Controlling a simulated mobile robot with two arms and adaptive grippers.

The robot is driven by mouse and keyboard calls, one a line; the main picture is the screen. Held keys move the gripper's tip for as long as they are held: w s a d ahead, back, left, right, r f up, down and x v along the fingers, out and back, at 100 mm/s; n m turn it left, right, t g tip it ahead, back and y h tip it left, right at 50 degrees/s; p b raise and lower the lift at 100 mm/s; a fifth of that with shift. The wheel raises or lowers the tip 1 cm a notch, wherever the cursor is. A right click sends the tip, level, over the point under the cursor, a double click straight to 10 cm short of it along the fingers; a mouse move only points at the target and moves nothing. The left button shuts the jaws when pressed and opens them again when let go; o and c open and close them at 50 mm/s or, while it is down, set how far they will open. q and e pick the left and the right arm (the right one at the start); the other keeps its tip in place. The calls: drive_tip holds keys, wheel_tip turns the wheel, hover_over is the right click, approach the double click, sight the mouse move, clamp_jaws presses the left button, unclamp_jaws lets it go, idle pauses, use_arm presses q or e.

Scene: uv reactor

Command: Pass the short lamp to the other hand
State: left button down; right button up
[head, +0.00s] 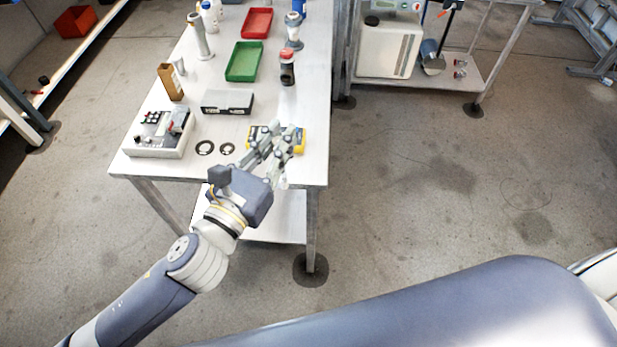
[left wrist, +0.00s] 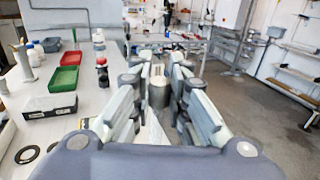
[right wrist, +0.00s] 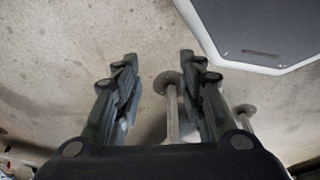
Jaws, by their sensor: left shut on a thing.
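My left gripper (head: 277,142) is above the near right corner of the white table. In the left wrist view its fingers (left wrist: 160,75) are closed around a small grey-brown cylinder, which looks like the short lamp (left wrist: 158,92). The lamp stands between the fingers with its upper part showing; its lower part is hidden. In the head view the fingers mostly hide it. My right gripper shows only in the right wrist view (right wrist: 160,75), with its fingers well apart and nothing between them, over the floor.
On the white table (head: 300,168) a yellow device (head: 296,140) lies behind or under the left fingers. Near it are two black rings (head: 205,147), a black-and-grey box (head: 228,101), a control box (head: 160,133) and a green tray (head: 247,62). Floor to the right is clear.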

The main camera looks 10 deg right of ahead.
drive_tip(key=w+a+r+n+t+y, duration=0.15)
drive_tip(key=w+r+t, duration=0.55)
drive_tip(key=w+r, duration=1.45)
drive_tip(key=a+r+n+t+y, duration=0.1)
drive_tip(key=a+r+t+y, duration=0.2)
drive_tip(key=r, duration=0.9)
drive_tip(key=a+r+n+t+y, duration=0.15)
drive_tip(key=a+r, duration=0.35)
drive_tip(key=r, duration=0.7)
drive_tip(key=a+r+t+y, duration=0.1)
drive_tip(key=a+r+y, duration=0.35)
drive_tip(key=r, duration=0.75)
drive_tip(key=x, duration=1.2)
drive_tip(key=shift+w+d+f+h, duration=0.2)
drive_tip(key=shift+w+f+h, duration=0.15)
drive_tip(key=shift+w+h, duration=0.15)
drive_tip(key=shift+c, duration=0.4)
